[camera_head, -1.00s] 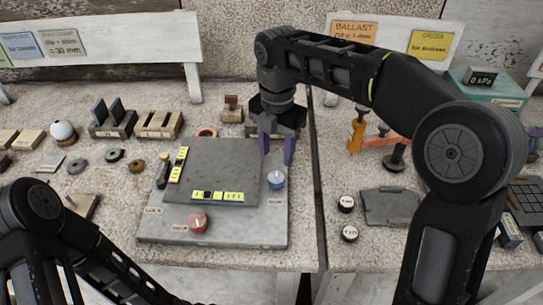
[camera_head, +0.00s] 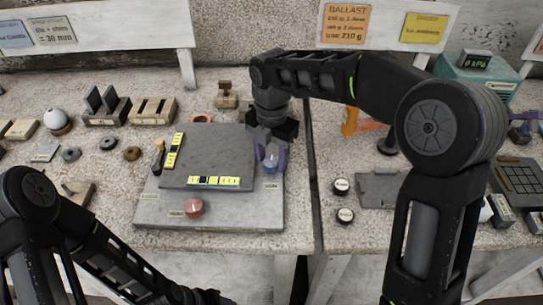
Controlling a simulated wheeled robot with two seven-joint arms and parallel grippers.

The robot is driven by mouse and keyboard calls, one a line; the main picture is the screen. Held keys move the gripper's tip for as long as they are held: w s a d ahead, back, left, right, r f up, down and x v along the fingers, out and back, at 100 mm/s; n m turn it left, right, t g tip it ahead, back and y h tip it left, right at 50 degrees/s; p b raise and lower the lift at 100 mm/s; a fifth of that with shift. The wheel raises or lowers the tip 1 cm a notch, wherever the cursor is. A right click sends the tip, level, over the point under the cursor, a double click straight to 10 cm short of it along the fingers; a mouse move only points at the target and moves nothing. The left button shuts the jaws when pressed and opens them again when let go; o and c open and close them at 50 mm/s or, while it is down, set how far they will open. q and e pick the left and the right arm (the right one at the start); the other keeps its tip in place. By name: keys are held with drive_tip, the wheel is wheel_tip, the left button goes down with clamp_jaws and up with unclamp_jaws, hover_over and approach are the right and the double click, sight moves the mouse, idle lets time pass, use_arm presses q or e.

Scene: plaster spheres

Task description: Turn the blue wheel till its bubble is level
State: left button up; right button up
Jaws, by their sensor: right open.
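The blue wheel (camera_head: 270,166) sits at the right edge of a grey levelling plate (camera_head: 240,214). My right gripper (camera_head: 271,158) is open and low over the blue wheel, its purple fingers on either side of it; I cannot tell whether they touch it. A red wheel (camera_head: 193,207) is at the plate's front. Two yellow bubble vials lie on the raised slab (camera_head: 213,150): one along its front (camera_head: 215,182), one along its left side (camera_head: 174,150). The bubbles are too small to read. My left arm is at the lower left; its gripper is not clearly visible.
A black-handled lever (camera_head: 158,155) stands left of the slab. Two round weights (camera_head: 342,186) and a dark flat plate (camera_head: 380,187) lie to the right, past a gap between tables. A white sphere (camera_head: 56,119) and slotted blocks (camera_head: 153,110) stand at the back left.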

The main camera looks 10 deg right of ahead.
drive_tip(key=shift+f, duration=0.1)
drive_tip(key=shift+c, duration=0.5)
clamp_jaws()
drive_tip(key=shift+m, duration=0.4)
